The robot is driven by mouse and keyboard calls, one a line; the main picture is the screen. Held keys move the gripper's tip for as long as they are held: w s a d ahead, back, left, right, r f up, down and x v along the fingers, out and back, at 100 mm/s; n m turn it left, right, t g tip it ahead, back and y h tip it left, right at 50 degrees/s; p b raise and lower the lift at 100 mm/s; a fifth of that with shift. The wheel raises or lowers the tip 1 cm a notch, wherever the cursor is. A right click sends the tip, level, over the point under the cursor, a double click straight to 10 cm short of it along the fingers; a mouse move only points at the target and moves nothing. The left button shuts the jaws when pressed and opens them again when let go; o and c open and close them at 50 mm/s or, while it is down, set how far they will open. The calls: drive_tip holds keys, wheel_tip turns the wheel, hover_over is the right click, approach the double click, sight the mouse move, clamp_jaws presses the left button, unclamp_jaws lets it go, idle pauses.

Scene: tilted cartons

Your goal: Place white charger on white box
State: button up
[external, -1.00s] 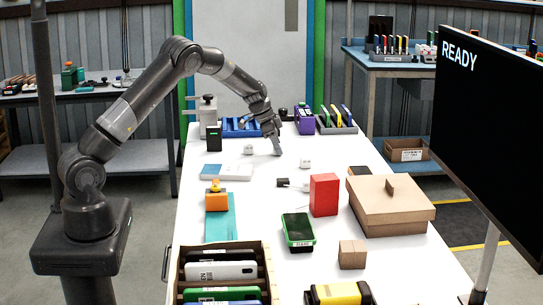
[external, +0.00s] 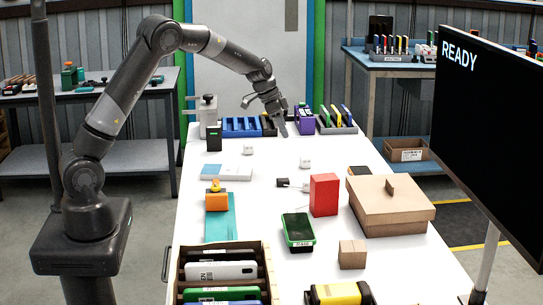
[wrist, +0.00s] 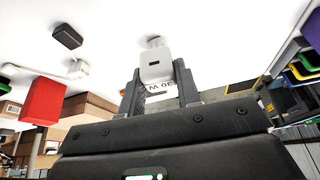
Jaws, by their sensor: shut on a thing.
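My gripper (external: 284,129) hangs above the far part of the white table, in front of the purple holder. In the wrist view its fingers (wrist: 159,88) are shut on a white charger (wrist: 156,64) with a dark slot facing the camera. The held charger cannot be made out in the external view. Other small white chargers lie on the table, one near the far left (external: 248,150) and one near the middle (external: 305,163). The flat white box (external: 226,172), with a blue part, lies at the left of the table, to the left of and nearer than my gripper.
A red box (external: 324,195), a brown carton (external: 392,206) and a green-edged device (external: 298,231) stand nearer. An orange block (external: 216,201) sits just in front of the white box. Blue bins (external: 241,127) line the far edge. A monitor (external: 490,140) stands at right.

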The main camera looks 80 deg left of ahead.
drive_tip(key=s+d+r+n, duration=0.1)
drive_tip(key=s+d+r, duration=0.2)
drive_tip(key=s+d, duration=1.5)
hover_over(231, 169)
drive_tip(key=s, duration=0.1)
drive_tip(key=f, duration=0.6)
drive_tip(key=shift+s+d+f, duration=0.1)
drive_tip(key=shift+s+f, duration=0.1)
drive_tip(key=shift+f, duration=2.1)
drive_tip(key=shift+f, duration=0.15)
drive_tip(key=o, duration=1)
